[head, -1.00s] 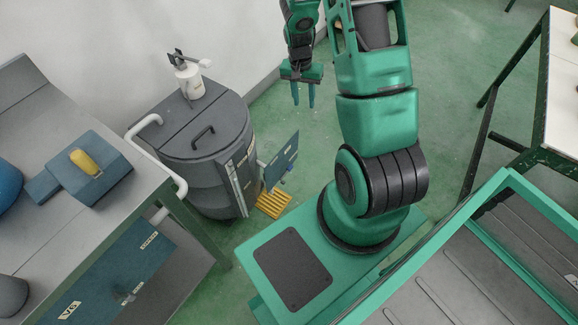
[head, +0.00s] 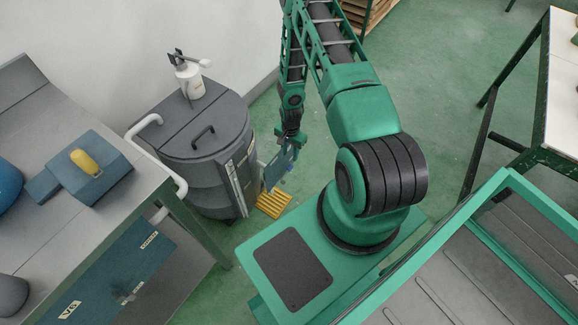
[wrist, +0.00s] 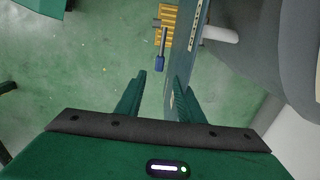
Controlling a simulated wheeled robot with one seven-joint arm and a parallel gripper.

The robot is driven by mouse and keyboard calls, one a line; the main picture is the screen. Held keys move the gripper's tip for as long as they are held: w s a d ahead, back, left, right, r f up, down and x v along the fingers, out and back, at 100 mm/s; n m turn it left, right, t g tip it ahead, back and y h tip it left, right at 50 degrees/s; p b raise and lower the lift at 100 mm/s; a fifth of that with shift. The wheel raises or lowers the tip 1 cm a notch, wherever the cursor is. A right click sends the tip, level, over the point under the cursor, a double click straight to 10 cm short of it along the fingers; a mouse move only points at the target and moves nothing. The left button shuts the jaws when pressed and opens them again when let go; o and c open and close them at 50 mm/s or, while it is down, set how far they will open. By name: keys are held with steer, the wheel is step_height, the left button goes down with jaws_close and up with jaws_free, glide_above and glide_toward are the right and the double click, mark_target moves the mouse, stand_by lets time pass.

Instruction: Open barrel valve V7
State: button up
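The dark grey barrel (head: 200,145) stands on the floor against the wall, with a blue-grey panel (head: 278,168) jutting from its right side. A small lever with a blue tip (wrist: 161,62) shows beside the panel in the wrist view; a bluish bit (head: 283,181) shows low on the panel in the head view. I cannot read a V7 label. My gripper (wrist: 160,74) is open and empty, pointing down; the lever's tip appears in line with the gap between its fingers, apart from them. The panel's edge (wrist: 180,60) runs close by the right finger. In the head view my gripper (head: 289,140) is at the panel's top.
A yellow grate (head: 272,204) lies on the floor below the panel. A white pump-like fitting (head: 188,78) stands on the barrel lid. A grey bench (head: 60,230) with a blue cabinet door is at left.

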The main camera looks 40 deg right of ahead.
mark_target(290, 167)
step_height(290, 167, down, 10)
steer(key=shift+r, duration=0.15)
stand_by(0.3)
